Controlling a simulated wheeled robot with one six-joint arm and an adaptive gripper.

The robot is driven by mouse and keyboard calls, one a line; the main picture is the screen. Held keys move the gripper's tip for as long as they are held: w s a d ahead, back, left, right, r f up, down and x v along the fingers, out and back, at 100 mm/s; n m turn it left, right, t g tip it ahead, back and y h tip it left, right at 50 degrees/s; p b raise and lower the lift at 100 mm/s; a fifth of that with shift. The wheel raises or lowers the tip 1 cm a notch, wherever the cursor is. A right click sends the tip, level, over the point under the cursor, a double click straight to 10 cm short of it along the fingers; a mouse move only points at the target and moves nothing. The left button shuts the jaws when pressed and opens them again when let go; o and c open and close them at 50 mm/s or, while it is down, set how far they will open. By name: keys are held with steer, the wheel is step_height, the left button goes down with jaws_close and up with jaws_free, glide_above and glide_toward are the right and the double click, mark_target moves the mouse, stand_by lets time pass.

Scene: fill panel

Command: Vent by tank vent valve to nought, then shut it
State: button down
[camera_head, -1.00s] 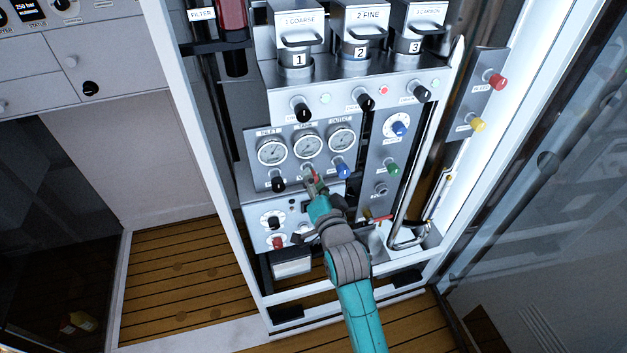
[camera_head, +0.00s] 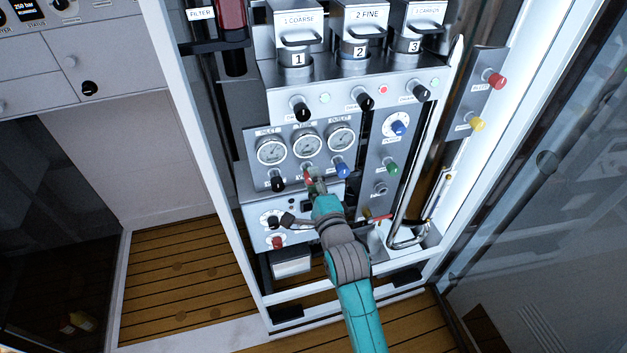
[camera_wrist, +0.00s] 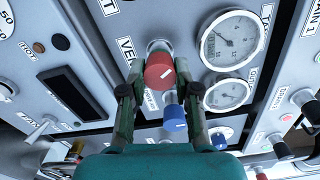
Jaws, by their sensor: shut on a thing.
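The tank vent valve is a red knob (camera_wrist: 159,71) with a white mark, beside a partly hidden label that begins "VE" in the wrist view. My gripper (camera_wrist: 150,88) has one finger on each side of this knob and is shut on it. In the head view my gripper (camera_head: 311,183) is at the panel below the middle gauge, largely hiding the knob. The tank gauge (camera_wrist: 232,40) shows in the wrist view, and in the head view it is the middle gauge (camera_head: 307,145). Its reading is too small to tell surely.
A blue knob (camera_wrist: 175,118) sits close to my right finger in the wrist view. A black knob (camera_head: 278,183) is left of my gripper in the head view. The inlet gauge (camera_head: 271,151) and outlet gauge (camera_head: 340,139) flank the tank gauge. A bent metal pipe (camera_head: 408,205) stands at right.

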steer(key=m, duration=0.6)
steer(key=shift+f, duration=0.1)
steer(key=shift+m, duration=0.4)
steer(key=c, duration=0.8)
jaws_free()
steer(key=v, duration=1.2)
